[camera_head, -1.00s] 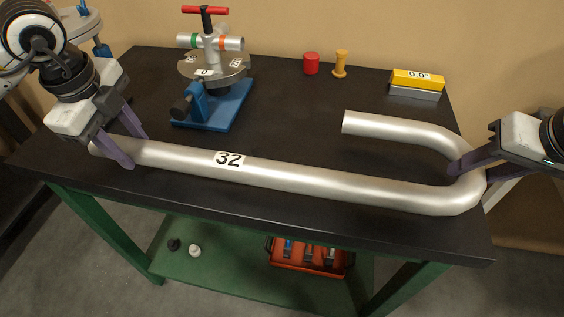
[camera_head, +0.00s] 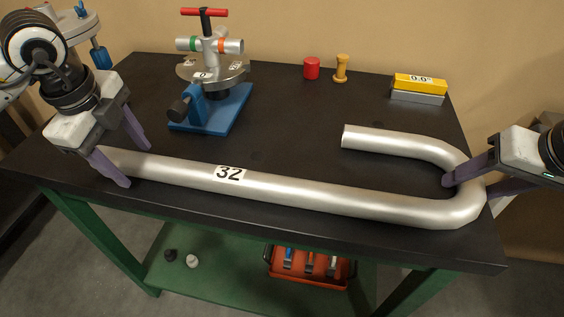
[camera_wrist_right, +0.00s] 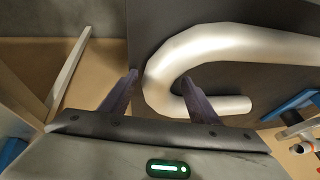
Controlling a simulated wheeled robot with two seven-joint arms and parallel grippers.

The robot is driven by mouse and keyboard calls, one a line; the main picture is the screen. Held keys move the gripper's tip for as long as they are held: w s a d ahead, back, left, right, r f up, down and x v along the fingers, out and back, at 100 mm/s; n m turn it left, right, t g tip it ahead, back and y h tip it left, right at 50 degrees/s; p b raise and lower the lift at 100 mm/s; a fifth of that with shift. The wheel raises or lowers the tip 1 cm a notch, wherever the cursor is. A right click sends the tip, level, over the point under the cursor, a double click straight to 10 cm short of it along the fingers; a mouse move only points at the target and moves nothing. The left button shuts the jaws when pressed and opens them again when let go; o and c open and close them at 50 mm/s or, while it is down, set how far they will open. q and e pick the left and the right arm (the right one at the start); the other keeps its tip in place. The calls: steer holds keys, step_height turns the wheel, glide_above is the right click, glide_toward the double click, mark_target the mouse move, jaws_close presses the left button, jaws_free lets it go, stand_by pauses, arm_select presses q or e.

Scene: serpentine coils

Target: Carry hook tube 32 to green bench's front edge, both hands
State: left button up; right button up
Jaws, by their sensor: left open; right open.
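Hook tube 32 (camera_head: 290,190) is a silvery pipe with a white "32" label. It appears to lie on the black top of the green bench (camera_head: 280,122), its long straight part along the front edge and its hook at the right, short leg pointing back left. My left gripper (camera_head: 138,166) is open, its purple fingers on either side of the tube near its left end, which they partly hide. My right gripper (camera_head: 468,193) is open around the hook's bend. In the right wrist view, the bend (camera_wrist_right: 160,80) passes between its open fingers; contact is unclear.
A blue-based bending fixture (camera_head: 212,105) with a red T-handle stands at the back left. A red cylinder (camera_head: 311,69), a yellow peg (camera_head: 341,70) and a yellow-topped block (camera_head: 418,87) stand along the back. An orange tool tray (camera_head: 305,270) is on the lower green shelf.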

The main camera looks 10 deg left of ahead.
steer(key=shift+s+r, duration=0.15)
steer(key=shift+r, duration=0.3)
arm_select(q)
step_height(320, 180, up, 12)
steer(key=s, duration=0.2)
steer(key=shift+a+f, duration=0.15)
steer(key=shift+f, duration=0.1)
arm_select(e)
steer(key=v, duration=1.1)
arm_select(q)
steer(key=shift+s, duration=0.15)
